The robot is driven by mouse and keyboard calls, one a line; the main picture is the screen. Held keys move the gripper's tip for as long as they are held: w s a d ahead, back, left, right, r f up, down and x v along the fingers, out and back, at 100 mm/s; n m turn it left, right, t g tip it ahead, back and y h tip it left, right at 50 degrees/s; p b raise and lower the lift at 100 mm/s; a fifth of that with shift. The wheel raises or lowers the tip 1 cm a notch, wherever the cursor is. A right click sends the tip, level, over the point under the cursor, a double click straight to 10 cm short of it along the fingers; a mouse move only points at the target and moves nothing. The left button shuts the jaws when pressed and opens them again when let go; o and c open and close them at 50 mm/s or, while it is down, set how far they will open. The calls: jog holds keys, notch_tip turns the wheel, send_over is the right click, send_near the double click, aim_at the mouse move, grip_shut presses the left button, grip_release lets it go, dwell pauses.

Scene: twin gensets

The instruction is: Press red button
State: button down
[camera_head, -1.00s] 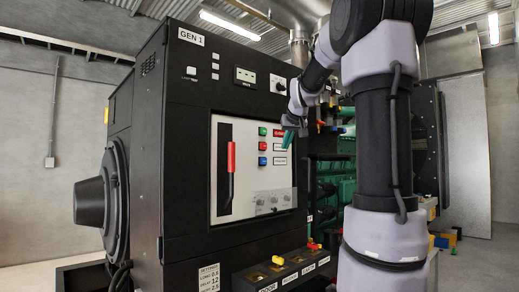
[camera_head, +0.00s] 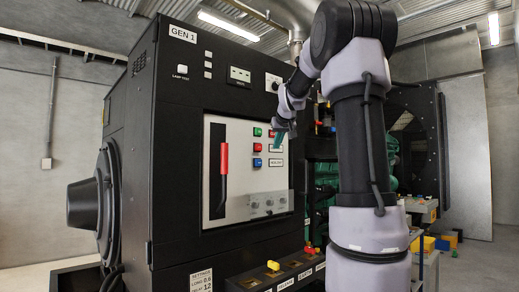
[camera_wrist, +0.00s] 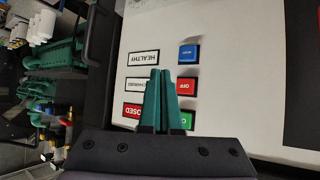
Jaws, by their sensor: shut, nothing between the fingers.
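The red button (camera_head: 257,147) is on the white panel of the GEN 1 cabinet, between a green button (camera_head: 257,132) above and a blue button (camera_head: 257,162) below. In the wrist view the red button (camera_wrist: 186,87), marked OFF, lies just right of my fingers, with the blue button (camera_wrist: 188,53) above it and the green one (camera_wrist: 187,121) partly hidden below. My gripper (camera_head: 277,142) has teal fingers, shut and empty, in front of the label column right of the buttons. In the wrist view the fingertips (camera_wrist: 161,73) overlap the gap between labels and buttons. I see no contact.
A red-handled lever (camera_head: 224,172) stands left of the buttons. A clear cover over knobs (camera_head: 269,204) is below them. A yellow switch (camera_head: 273,265) sits on the lower ledge. Green machinery (camera_head: 325,175) is to the right of the cabinet.

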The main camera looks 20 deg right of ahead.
send_near(262, 150)
jog(key=shift+s+f+x, duration=0.15)
jog(key=shift+x, duration=1.05)
jog(key=shift+s+f+x, duration=0.1)
jog(key=shift+f+x, duration=0.05)
jog(key=shift+x, duration=1.1)
jog(key=shift+d, duration=0.2)
jog(key=shift+w+a, duration=0.1)
jog(key=shift+w, duration=0.25)
jog(key=shift+w+a, duration=0.2)
jog(key=shift+w, duration=0.25)
dwell(0.4)
jog(key=shift+s, duration=0.1)
jog(key=shift+s+d, duration=0.3)
jog(key=shift+s, duration=0.4)
jog(key=shift+s, duration=0.1)
jog(key=shift+s+d, duration=0.3)
jog(key=shift+s, duration=0.45)
jog(key=shift+s+d, duration=0.25)
jog(key=shift+s, duration=0.55)
jog(key=shift+s+d, duration=0.3)
jog(key=shift+s, duration=0.45)
